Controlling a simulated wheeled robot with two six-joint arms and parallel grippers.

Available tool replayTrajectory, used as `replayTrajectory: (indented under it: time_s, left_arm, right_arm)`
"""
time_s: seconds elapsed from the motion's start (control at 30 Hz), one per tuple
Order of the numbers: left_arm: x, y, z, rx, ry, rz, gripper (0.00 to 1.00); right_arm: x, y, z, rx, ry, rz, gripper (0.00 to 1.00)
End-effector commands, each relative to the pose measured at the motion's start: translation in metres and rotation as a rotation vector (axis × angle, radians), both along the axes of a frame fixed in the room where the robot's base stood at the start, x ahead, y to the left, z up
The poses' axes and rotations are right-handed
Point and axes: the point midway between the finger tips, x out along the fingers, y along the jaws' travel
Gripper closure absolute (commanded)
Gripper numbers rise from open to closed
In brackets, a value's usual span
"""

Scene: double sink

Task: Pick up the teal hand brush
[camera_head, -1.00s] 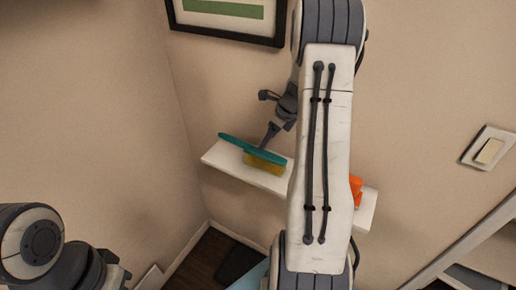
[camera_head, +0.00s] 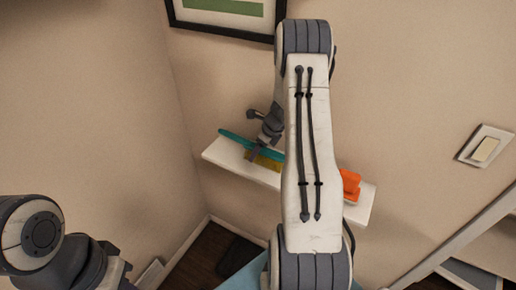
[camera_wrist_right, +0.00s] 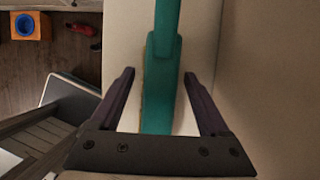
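The teal hand brush (camera_head: 236,138) lies on the white wall shelf (camera_head: 222,158), with its handle toward the left end and yellow bristles (camera_head: 265,162) underneath. My right gripper (camera_head: 258,152) is over the brush, partly covering it in the head view. In the right wrist view the open fingers (camera_wrist_right: 159,74) stand on either side of the teal brush (camera_wrist_right: 162,80), with a visible gap to each finger. The near end of the brush is hidden by the gripper body. My left arm shows at the lower left of the head view, but its fingertips are not seen.
An orange object (camera_head: 349,184) sits on the shelf to the right, partly behind my right arm. A framed picture (camera_head: 228,18) hangs above, and a switch plate (camera_head: 485,147) is on the right wall. An orange-and-blue item (camera_wrist_right: 25,25) is on the floor.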

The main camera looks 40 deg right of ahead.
Motion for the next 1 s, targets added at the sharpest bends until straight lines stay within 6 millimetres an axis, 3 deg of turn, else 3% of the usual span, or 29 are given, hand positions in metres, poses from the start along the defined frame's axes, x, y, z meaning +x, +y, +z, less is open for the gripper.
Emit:
replayTrajectory:
  time_s: [0.03,0.2,0.57,1.0]
  left_arm:
    - [0.0,0.0,0.0,0.0,0.0,0.0,1.0]
    - [0.0,0.0,0.0,0.0,0.0,0.0,1.0]
    - [0.0,0.0,0.0,0.0,0.0,0.0,1.0]
    - [0.0,0.0,-0.005,0.0,0.0,0.0,1.0]
  right_arm:
    - [0.0,0.0,0.0,0.0,0.0,0.0,0.39]
    - [0.0,0.0,0.0,0.0,0.0,-0.001,1.0]
    - [0.001,-0.001,0.007,-0.001,-0.004,0.0,1.0]
    - [0.001,-0.001,0.085,-0.002,-0.004,0.001,1.0]
